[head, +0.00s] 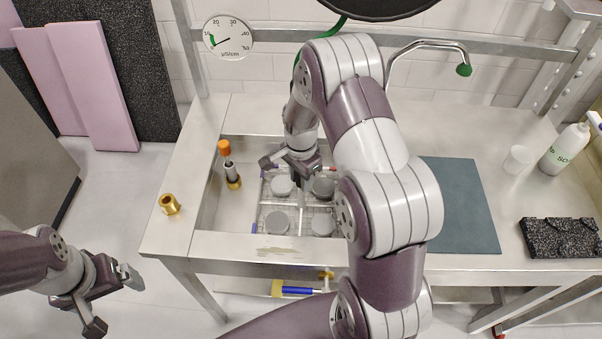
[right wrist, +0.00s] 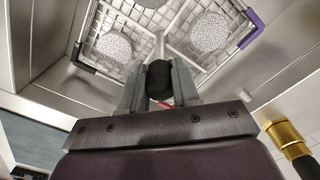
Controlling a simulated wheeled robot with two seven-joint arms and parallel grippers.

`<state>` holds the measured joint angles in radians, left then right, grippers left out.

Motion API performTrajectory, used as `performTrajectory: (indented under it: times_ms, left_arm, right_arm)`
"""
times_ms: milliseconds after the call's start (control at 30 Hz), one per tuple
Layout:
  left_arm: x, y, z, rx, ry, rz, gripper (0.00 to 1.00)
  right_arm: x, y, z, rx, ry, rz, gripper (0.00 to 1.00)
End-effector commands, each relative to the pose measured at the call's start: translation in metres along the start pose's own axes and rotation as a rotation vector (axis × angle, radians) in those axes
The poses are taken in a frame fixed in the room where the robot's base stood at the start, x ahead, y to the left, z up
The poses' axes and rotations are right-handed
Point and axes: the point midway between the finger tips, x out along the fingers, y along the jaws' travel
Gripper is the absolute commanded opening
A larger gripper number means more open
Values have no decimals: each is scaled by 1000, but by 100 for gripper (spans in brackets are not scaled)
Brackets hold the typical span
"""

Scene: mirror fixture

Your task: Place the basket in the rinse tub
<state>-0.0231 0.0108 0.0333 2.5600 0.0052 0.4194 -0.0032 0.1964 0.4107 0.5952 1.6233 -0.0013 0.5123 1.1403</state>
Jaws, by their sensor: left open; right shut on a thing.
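The basket (head: 299,205) is a wire tray with several round grey discs and coloured corner pieces. It lies within the opening of the steel rinse tub (head: 213,207); I cannot tell if it touches the floor. My right gripper (head: 301,178) is over it, shut on its upright handle. In the right wrist view the dark handle knob (right wrist: 159,78) is between the fingers (right wrist: 158,88), with the basket (right wrist: 150,38) below and tub walls around it. My right arm hides the basket's right side in the head view. My left gripper (head: 115,299) is open and empty, left of the bench.
An orange-topped brass standpipe (head: 230,167) stands in the tub left of the basket. A brass fitting (head: 170,204) sits on the left bench top. A dark mat (head: 460,205), white cup (head: 517,159), bottle (head: 565,149) and speckled block (head: 560,238) are to the right. A faucet (head: 430,45) is behind.

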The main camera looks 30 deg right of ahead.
Motion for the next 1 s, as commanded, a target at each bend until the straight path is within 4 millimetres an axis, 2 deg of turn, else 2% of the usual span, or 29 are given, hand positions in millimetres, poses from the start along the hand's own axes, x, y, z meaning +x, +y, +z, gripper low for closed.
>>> performTrajectory:
  times_ms: [67, 100, 167, 400, 533, 800, 1000]
  left_arm:
    - [1, 0, 0, 0, 0, 0, 94]
    - [1, 0, 0, 0, 0, 0, 94]
    - [1, 0, 0, 0, 0, 0, 94]
    - [1, 0, 0, 0, 0, 0, 94]
    - [0, 0, 0, 0, 0, 0, 94]
    - [0, 0, 0, 0, 0, 0, 94]
    - [-1, 0, 0, 0, 0, 0, 94]
  right_arm:
    - [1, -1, 0, 0, 1, -3, 0]
    - [2, 0, 0, 0, 0, 0, 40]
    - [2, 0, 0, 0, 0, 0, 56]
    - [2, 0, 0, 0, 0, 0, 56]
    - [-9, -1, 0, 0, 2, -4, 56]
    - [-78, -1, -1, 0, 3, -6, 56]
    - [-114, 0, 0, 0, 1, -2, 56]
